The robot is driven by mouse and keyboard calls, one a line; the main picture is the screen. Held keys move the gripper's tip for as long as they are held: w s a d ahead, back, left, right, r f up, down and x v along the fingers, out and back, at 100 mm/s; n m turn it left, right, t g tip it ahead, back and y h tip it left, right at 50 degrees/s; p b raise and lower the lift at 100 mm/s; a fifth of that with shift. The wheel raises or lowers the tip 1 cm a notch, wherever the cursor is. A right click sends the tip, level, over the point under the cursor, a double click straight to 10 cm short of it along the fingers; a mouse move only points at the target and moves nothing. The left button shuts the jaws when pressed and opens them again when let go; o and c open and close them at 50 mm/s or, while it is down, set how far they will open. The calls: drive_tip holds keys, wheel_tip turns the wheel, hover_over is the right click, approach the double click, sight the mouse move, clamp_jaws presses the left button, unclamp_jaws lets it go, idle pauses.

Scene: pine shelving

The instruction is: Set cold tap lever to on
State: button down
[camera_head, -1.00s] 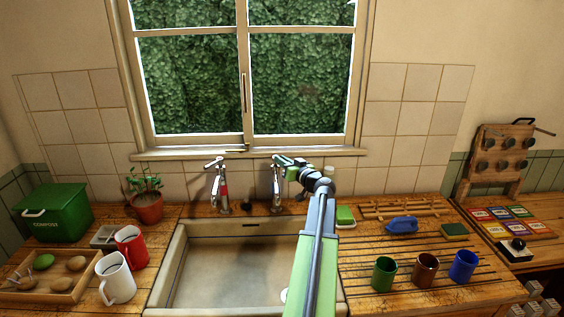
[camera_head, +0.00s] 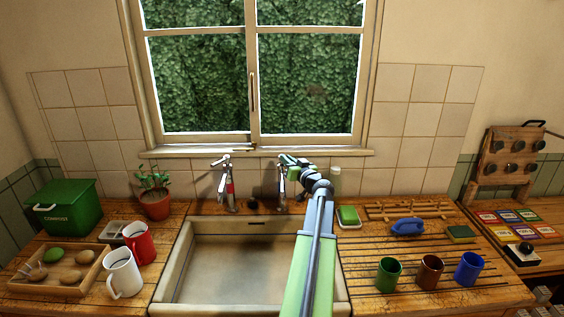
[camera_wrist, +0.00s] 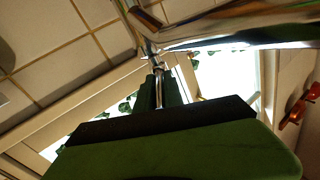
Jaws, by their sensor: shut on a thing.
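Two metal taps stand behind the sink (camera_head: 172,262). The left tap (camera_head: 229,190) has a red band. The right tap (camera_head: 282,186), which I take as the cold one, is partly covered by my gripper (camera_head: 285,160) at its top. In the wrist view my gripper (camera_wrist: 158,82) is shut on a thin metal lever (camera_wrist: 157,62), with its dark green fingers around it. A shiny tap body (camera_wrist: 235,28) crosses the top right of that view. Whether the lever is on or off cannot be told. No water is seen running.
A window (camera_head: 252,75) is behind the taps. A potted plant (camera_head: 155,195) stands left of them. Mugs stand on both sides. The sink basin is empty.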

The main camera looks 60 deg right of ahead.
drive_tip(key=shift+w+r, duration=0.1)
drive_tip(key=shift+w, duration=0.15)
drive_tip(key=c, duration=1.6)
unclamp_jaws()
drive_tip(key=shift+o, duration=0.7)
drive_tip(key=shift+w+d+f, duration=0.1)
drive_tip(key=shift+f, duration=0.1)
drive_tip(key=shift+s+r, duration=0.1)
drive_tip(key=shift+s, duration=0.15)
drive_tip(key=shift+s+a, duration=0.2)
drive_tip(key=shift+s, duration=0.05)
drive_tip(key=v, duration=1.6)
drive_tip(key=shift+s, duration=0.35)
drive_tip(key=shift+a, duration=0.15)
